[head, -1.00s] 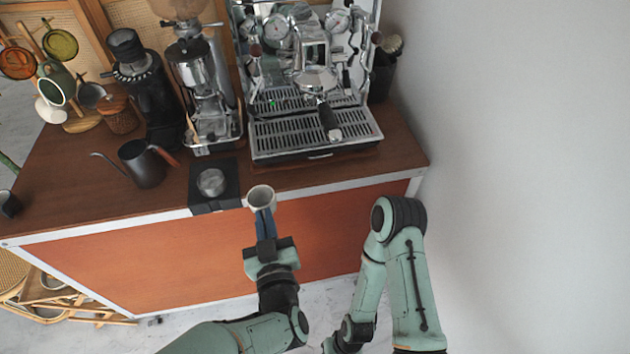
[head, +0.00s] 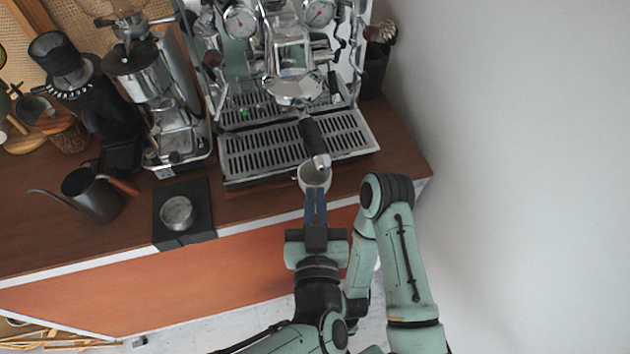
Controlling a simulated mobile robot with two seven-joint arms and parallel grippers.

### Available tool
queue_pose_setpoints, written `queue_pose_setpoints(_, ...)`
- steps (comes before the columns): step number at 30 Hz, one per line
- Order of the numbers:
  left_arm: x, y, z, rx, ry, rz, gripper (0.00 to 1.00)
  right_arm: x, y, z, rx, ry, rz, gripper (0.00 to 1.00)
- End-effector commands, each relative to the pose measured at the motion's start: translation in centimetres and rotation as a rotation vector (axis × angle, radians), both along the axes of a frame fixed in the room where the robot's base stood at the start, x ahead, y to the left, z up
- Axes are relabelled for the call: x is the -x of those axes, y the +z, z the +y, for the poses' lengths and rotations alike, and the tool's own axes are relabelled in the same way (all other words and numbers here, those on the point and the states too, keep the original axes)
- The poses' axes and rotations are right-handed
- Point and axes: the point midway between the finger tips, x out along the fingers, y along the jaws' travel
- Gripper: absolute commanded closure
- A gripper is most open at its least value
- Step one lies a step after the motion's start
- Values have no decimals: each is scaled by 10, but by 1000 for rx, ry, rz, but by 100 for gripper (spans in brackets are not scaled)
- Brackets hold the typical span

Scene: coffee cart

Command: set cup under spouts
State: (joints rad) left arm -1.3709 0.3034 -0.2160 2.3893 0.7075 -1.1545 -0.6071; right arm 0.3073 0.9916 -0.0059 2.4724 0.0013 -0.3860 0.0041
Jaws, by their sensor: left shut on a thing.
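A light-coloured cup (head: 314,178) is held by my left gripper (head: 315,205), whose blue fingers are shut on it. The cup is in front of the drip tray's front edge, below the tip of the black portafilter handle in the picture. The espresso machine (head: 290,60) stands at the back with its slotted drip tray (head: 255,160). The portafilter handle (head: 313,138) points toward me over the tray. The spouts are hidden beneath the group head. My right arm is folded at the lower right; its gripper is not visible.
A tamping mat (head: 200,198) with a metal tamper (head: 177,213) lies left of the machine. A black kettle (head: 92,195) and a grinder (head: 160,100) stand further left. A wall (head: 520,150) closes off the right. The drip tray is clear apart from the handle above it.

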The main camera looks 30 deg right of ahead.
Motion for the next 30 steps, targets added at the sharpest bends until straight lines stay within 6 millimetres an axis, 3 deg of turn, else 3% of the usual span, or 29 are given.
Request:
queue_pose_setpoints(8,-16,-1,-4,0,2,-1,100,1,-1,0,-1,1,2,57)
queue_pose_setpoints(30,-103,-8,-24,0,2,-2,100,2,-8,0,0,0,3,57)
